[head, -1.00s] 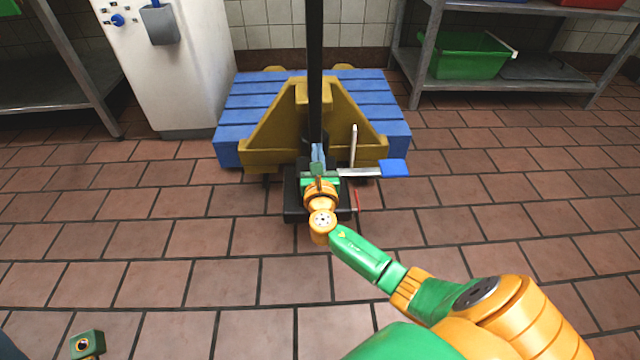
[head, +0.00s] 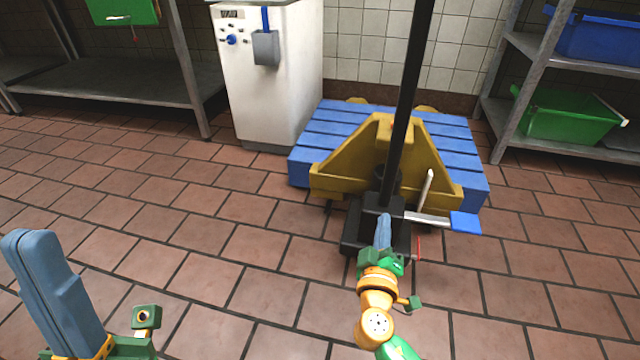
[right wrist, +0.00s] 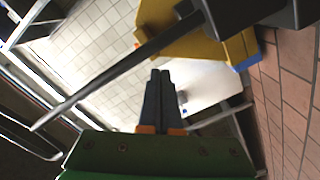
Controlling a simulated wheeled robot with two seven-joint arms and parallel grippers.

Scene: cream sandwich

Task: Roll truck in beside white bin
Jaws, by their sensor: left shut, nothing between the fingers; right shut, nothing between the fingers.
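The yellow pallet truck (head: 335,180) stands in the middle right of the head view, with a tall black handle (head: 408,90) and a black base. A blue pallet (head: 455,130) lies behind and around its yellow frame. My right gripper (head: 383,220) is shut and empty in front of the black base; contact cannot be told. In the right wrist view its fingers (right wrist: 160,75) are together, near the black handle (right wrist: 130,65) and the yellow frame (right wrist: 195,40). My left gripper (head: 35,240) is shut and empty at the lower left. A white box-like unit (head: 270,100), perhaps the white bin, stands left of the pallet.
A metal shelf (head: 120,85) stands at the left, with a green box above it. A rack at the right holds a green bin (head: 565,115) and a blue bin (head: 600,40). A tiled wall is behind. The brown tile floor is clear at front and left.

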